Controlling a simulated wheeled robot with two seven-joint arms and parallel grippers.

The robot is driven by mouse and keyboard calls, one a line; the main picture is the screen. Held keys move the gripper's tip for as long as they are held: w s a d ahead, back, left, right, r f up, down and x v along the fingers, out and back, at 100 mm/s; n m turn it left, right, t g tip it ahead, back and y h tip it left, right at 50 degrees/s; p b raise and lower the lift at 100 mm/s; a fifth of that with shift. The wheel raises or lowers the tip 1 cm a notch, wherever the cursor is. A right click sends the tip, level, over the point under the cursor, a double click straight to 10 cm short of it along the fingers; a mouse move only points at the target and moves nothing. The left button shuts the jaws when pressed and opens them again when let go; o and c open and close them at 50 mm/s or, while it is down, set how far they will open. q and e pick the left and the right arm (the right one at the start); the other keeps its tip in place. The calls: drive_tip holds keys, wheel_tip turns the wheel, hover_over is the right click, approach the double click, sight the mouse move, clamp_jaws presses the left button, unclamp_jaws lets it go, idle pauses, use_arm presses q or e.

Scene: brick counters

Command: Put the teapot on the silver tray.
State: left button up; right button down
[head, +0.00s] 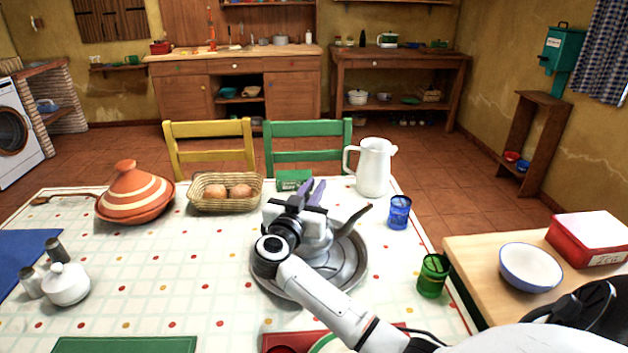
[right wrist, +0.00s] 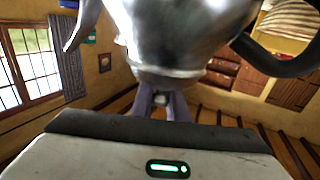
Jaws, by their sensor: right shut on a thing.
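The silver teapot (head: 318,238) is partly hidden behind my right gripper in the head view; its spout points to the upper right. It fills the top of the right wrist view (right wrist: 180,35), with a black handle at the right. The round silver tray (head: 350,279) lies on the tablecloth under the teapot and my right arm. My right gripper (head: 312,192) is shut on the teapot, over the tray. Its purple fingers meet at a small part of the teapot in the wrist view (right wrist: 164,102). I cannot tell whether the teapot touches the tray. My left gripper is not in view.
A white pitcher (head: 374,168), blue glass (head: 399,212) and green glass (head: 432,276) stand around the tray's far and right sides. A bread basket (head: 226,204) and green box (head: 293,180) are behind.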

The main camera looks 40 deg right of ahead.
drive_tip(key=shift+f, duration=0.45)
drive_tip(key=shift+f, duration=0.1)
drive_tip(key=c, duration=1.7)
unclamp_jaws()
drive_tip(key=shift+f, duration=0.2)
drive_tip(key=shift+a+r, duration=0.1)
drive_tip(key=v, duration=1.2)
drive_tip(key=shift+s, duration=0.1)
